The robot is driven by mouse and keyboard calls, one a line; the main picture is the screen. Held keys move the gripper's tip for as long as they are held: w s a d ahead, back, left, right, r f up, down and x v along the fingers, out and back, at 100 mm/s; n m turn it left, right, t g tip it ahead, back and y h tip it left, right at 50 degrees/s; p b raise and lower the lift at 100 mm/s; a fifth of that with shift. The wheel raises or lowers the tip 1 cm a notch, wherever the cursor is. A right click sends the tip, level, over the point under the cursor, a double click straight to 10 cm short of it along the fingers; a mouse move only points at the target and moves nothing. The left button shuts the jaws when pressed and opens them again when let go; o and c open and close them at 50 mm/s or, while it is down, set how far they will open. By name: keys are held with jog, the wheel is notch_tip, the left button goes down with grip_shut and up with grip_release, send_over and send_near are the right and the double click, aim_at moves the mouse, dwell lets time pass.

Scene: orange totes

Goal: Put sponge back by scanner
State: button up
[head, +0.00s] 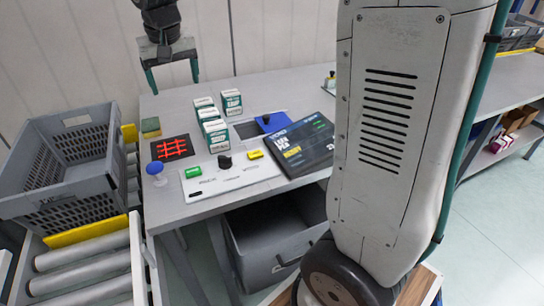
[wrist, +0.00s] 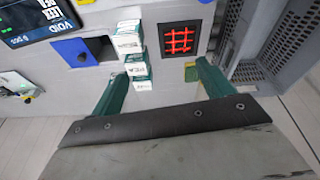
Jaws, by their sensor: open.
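The scanner (head: 172,148) is a dark square with a glowing red grid, set in the tabletop. In the wrist view the scanner (wrist: 180,40) is at the upper right, and the sponge (wrist: 191,72) shows beside it, partly hidden by the right finger. My gripper (head: 174,87) is open and empty above the back of the table, its two green fingers pointing down. Its fingers also frame the wrist view (wrist: 160,72).
Several white-and-green boxes (head: 215,135) stand right of the scanner. A control panel (head: 228,178) with buttons and a dark VOID sign (head: 300,146) lie farther right. A grey crate (head: 85,150) sits on rollers at the left. A grey bin (head: 270,240) is under the table.

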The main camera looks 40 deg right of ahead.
jog(key=s+f+n+g, duration=0.1)
jog(key=s+f, duration=0.1)
jog(key=s, duration=1.4)
jog(key=s+f+n+y, duration=0.1)
jog(key=s+f, duration=0.1)
jog(key=s, duration=1.5)
jog(key=shift+s+d+f+g, duration=0.15)
jog(key=shift+d+f+g, duration=0.05)
jog(key=shift+d+g, duration=0.2)
